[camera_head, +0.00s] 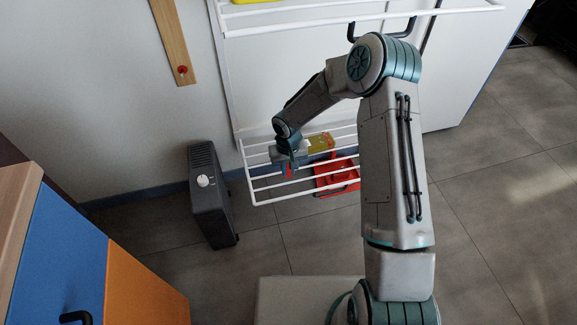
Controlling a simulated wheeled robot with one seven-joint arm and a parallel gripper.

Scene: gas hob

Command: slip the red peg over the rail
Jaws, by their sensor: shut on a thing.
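My gripper (290,165) is at the lower white wire rack, pointing down among its rails. It is shut on a small red piece (289,169), which appears to be the red peg; the fingers hide most of it. The front rail (300,193) of the rack runs a little below the gripper in the picture. I cannot tell whether the peg touches a rail or sits around one.
A yellow-and-grey item (318,142) lies behind the gripper at the rack. A red tray-like object (343,188) shows through the rails. A dark grey box-shaped unit (209,190) stands left of the rack. A wooden strip (171,38) with a red knob hangs on the wall.

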